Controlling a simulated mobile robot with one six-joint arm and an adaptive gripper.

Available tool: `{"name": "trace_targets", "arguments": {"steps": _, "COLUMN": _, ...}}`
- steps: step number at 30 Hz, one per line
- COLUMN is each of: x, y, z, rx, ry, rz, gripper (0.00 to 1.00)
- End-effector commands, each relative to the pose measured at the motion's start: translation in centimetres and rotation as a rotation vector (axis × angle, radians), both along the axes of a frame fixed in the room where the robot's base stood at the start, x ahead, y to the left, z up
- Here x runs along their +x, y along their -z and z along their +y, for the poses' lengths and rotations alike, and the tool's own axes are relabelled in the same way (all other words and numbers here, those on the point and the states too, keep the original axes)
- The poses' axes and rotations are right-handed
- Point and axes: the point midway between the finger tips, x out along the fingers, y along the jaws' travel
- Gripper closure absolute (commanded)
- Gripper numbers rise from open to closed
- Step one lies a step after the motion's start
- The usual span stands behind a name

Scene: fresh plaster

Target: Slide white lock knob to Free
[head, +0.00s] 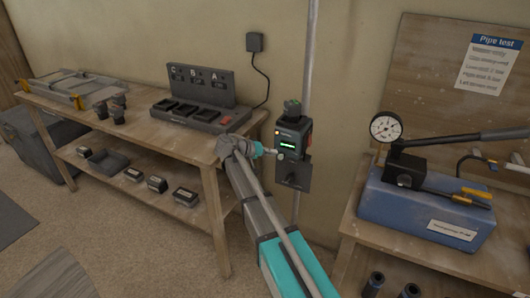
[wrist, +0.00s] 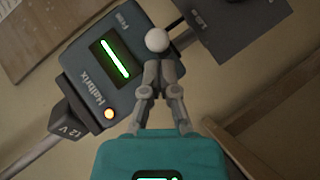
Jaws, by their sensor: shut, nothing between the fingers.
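The white lock knob (wrist: 157,40) is a round ball at the edge of a dark device (wrist: 112,62) in the wrist view. The device reads "Halbrix" and has a lit green bar and an orange light. It also shows in the head view (head: 301,137), mounted on a grey pole. My gripper (wrist: 158,63) is shut and empty. Its fingertips are right at the knob in the picture; I cannot tell whether they touch it. In the head view my gripper (head: 271,152) is at the left of the device. The lettering by the knob is too small to read.
A wooden bench (head: 141,130) with a charger rack (head: 200,92) stands at the left. A blue pump (head: 425,205) with a gauge (head: 386,126) sits on a right-hand bench. The grey pole (head: 312,50) runs upright behind the device. A dark plate (head: 292,177) hangs below it.

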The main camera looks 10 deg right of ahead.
Motion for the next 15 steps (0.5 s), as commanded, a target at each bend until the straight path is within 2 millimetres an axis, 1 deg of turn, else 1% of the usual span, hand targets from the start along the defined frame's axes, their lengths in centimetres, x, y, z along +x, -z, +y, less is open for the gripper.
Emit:
{"name": "trace_targets", "arguments": {"steps": 12, "x": -0.14, "y": 0.12, "z": -0.16, "rx": 0.000, "ry": -0.001, "rz": 0.000, "gripper": 1.00}}
{"name": "trace_targets", "arguments": {"steps": 15, "x": -0.54, "y": 0.12, "z": -0.62, "rx": 0.000, "ry": 0.000, "rz": 0.000, "gripper": 1.00}}
